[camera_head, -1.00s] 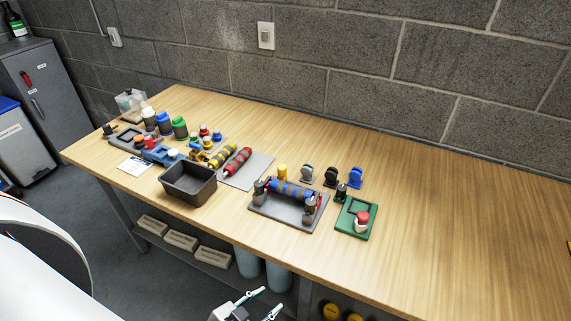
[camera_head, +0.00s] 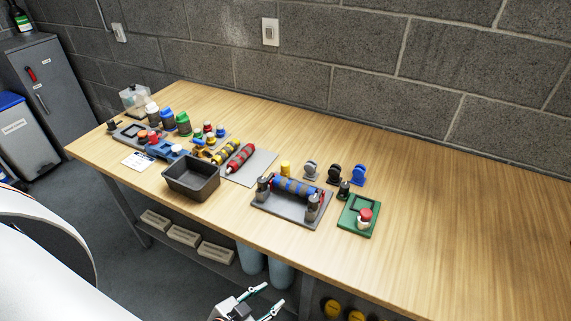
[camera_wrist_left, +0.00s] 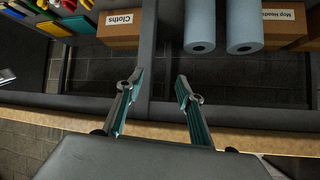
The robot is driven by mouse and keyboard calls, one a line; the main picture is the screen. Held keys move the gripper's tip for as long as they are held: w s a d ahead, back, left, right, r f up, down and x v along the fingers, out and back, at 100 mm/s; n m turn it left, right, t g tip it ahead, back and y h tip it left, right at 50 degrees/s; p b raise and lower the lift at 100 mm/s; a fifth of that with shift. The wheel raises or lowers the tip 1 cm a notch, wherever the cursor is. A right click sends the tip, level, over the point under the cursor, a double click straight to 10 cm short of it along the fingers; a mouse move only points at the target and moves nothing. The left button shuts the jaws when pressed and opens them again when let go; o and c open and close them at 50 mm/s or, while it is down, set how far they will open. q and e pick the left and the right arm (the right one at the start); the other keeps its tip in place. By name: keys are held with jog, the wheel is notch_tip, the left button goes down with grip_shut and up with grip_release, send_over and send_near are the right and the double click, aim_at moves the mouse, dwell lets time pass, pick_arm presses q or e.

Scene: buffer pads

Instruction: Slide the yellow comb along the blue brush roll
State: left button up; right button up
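The blue brush roll (camera_head: 299,188), with dark bands, lies across a grey stand (camera_head: 287,213) between two dark end posts on the table. A small yellow piece (camera_head: 285,168) stands just behind the roll; it is too small to tell whether it is the comb. My left gripper (camera_head: 264,300) is below the table's front edge, well short of the roll. In the left wrist view its two teal-lined fingers (camera_wrist_left: 160,82) are apart with nothing between them. My right gripper is not in view.
A black bin (camera_head: 191,184) and a grey plate with yellow and red rolls (camera_head: 241,157) are left of the stand. A green base with a red button (camera_head: 365,214) is at its right. The table's right half is clear. Blue rolls (camera_wrist_left: 200,25) lie on the shelf below.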

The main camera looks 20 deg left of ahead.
pick_arm(q)
jog(key=w+a+r+m+y, duration=0.2)
jog(key=w+a+r+y, duration=0.15)
jog(key=a+r, duration=0.4)
jog(key=w+a+r+m+y, duration=0.2)
jog(key=w+a+r+y, duration=0.15)
jog(key=a+r, duration=0.45)
jog(key=w+d+r+m+t+h, duration=0.2)
jog(key=w+d+r+m+t, duration=0.15)
jog(key=w+r, duration=0.4)
jog(key=w+d+r+m+t+h, duration=0.1)
jog(key=w+d+r+m+t, duration=0.25)
jog(key=w+r+m, duration=0.35)
jog(key=w+d+r+m+h, duration=0.4)
jog(key=d+r+m+h, duration=0.3)
jog(key=d+m+h, duration=0.45)
jog(key=m+g+y, duration=0.4)
jog(key=m+g, duration=0.8)
jog(key=m, duration=0.3)
send_near(285, 163)
jog(key=x, duration=0.3)
jog(key=p+x, duration=0.1)
jog(key=x, duration=0.6)
jog(key=shift+f, duration=0.1)
